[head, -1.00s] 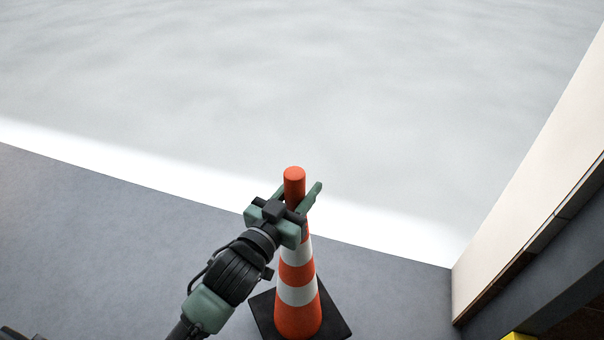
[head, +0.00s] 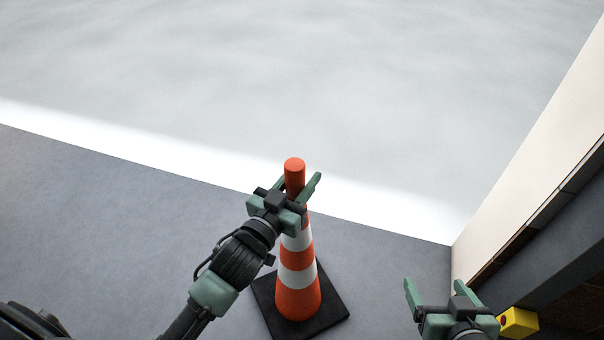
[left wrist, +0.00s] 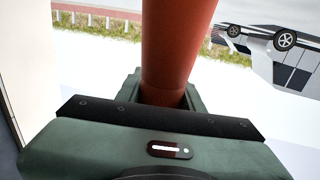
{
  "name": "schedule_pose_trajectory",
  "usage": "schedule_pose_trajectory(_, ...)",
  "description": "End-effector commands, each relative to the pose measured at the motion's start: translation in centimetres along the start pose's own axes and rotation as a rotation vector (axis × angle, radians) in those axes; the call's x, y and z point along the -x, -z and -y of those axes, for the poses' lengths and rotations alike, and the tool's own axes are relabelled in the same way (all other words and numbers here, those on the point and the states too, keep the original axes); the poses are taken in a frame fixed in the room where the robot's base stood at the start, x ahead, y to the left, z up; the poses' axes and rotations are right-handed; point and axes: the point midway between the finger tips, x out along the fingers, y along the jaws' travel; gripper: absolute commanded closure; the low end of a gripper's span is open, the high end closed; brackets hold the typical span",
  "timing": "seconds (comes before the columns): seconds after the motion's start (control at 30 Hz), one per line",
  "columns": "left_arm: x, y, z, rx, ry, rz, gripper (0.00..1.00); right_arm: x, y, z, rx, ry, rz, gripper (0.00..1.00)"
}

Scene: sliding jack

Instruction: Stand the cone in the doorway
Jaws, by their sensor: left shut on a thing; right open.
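The orange cone (head: 297,283) with white bands and a black square base (head: 335,309) stands upright in the head view, over the grey floor. My left gripper (head: 300,187) is shut on the cone near its top. In the left wrist view the cone's orange shaft (left wrist: 177,45) rises between the fingers. My right gripper (head: 437,290) is open and empty at the lower right, apart from the cone. I cannot tell whether the cone's base touches the floor.
A pale wall (head: 530,160) with a dark lower edge runs along the right. A yellow block (head: 519,322) is beside my right gripper. Bright white ground (head: 300,90) lies beyond the grey floor's edge. A vehicle (left wrist: 285,45) shows outside in the left wrist view.

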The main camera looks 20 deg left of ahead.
Motion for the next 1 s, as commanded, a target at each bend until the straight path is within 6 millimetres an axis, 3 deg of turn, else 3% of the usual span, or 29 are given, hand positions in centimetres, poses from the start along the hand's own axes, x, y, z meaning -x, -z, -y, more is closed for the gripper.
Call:
schedule_pose_trajectory(0.43,0.0,0.4,0.0,-0.001,-0.001,-0.014,1.0,-0.1,0.4,0.0,0.0,0.001,-0.018,0.19)
schedule_pose_trajectory(0.47,0.0,-0.2,0.0,0.0,0.0,0.0,0.54,-0.1,0.4,0.0,0.0,0.001,-0.02,0.19)
schedule_pose_trajectory(0.5,0.0,-0.2,0.0,0.0,0.0,0.0,0.43,-0.1,0.4,0.0,0.0,0.001,-0.02,0.19)
schedule_pose_trajectory(0.53,0.0,-0.2,0.0,0.0,0.0,0.0,0.41,-0.1,0.4,0.0,0.0,0.001,-0.02,0.19)
schedule_pose_trajectory(0.9,0.1,0.1,0.0,-0.001,0.0,-0.001,0.41,0.0,0.3,0.0,0.0,0.0,-0.009,0.19)
schedule_pose_trajectory(1.0,1.4,0.0,0.0,0.001,0.001,0.002,0.41,0.3,-0.7,-0.1,-0.001,-0.001,0.041,0.19)
